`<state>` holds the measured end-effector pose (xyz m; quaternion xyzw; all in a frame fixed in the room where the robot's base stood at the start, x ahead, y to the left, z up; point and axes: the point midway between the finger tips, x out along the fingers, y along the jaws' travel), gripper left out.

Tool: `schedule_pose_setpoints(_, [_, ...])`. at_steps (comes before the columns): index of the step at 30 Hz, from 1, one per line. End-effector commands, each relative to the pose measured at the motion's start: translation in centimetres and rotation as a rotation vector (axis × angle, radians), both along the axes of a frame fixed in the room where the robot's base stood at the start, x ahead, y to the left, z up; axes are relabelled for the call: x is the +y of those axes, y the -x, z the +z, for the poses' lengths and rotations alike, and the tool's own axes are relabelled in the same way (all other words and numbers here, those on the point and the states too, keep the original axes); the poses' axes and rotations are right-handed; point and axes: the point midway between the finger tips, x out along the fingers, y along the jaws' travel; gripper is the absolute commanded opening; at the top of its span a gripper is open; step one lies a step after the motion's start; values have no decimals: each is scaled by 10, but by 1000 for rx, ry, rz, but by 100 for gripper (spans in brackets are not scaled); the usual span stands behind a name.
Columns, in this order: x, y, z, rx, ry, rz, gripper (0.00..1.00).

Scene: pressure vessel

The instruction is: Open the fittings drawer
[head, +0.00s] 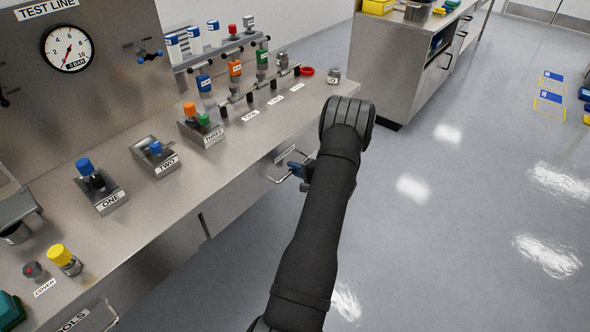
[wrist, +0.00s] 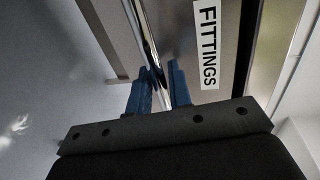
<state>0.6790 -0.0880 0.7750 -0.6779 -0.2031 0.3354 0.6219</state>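The fittings drawer (head: 262,172) is in the bench front, below the bench top at centre; its front looks flush with the bench. Its label, FITTINGS (wrist: 208,45), reads sideways in the wrist view. The drawer's chrome bar handle (wrist: 144,30) runs down between the blue fingers of my gripper (wrist: 160,80). The fingers lie close on both sides of the bar and look shut on it. In the head view my gripper (head: 298,170) is at the handle (head: 276,181), partly hidden by my arm.
The bench top (head: 140,205) carries valve blocks, a gauge panel (head: 70,48) and a fittings rack. Another cabinet (head: 395,75) stands beyond, to the right. The grey floor (head: 430,230) in front of the drawer is clear.

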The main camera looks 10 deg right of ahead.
Motion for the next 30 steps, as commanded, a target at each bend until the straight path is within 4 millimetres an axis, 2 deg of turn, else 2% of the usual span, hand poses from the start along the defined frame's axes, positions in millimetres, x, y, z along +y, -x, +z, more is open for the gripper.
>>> schedule_pose_setpoints(1, [0,0,0,0,0,0,8])
schedule_pose_setpoints(3, [0,0,0,0,0,0,0])
schedule_pose_setpoints(11, [-2,1,0,0,0,0,0])
schedule_pose_setpoints(16, [-12,11,0,2,-2,-4,0])
schedule_pose_setpoints(23, [-45,43,0,1,-1,-6,0])
schedule_pose_setpoints(30, [-92,90,0,1,-1,-7,0])
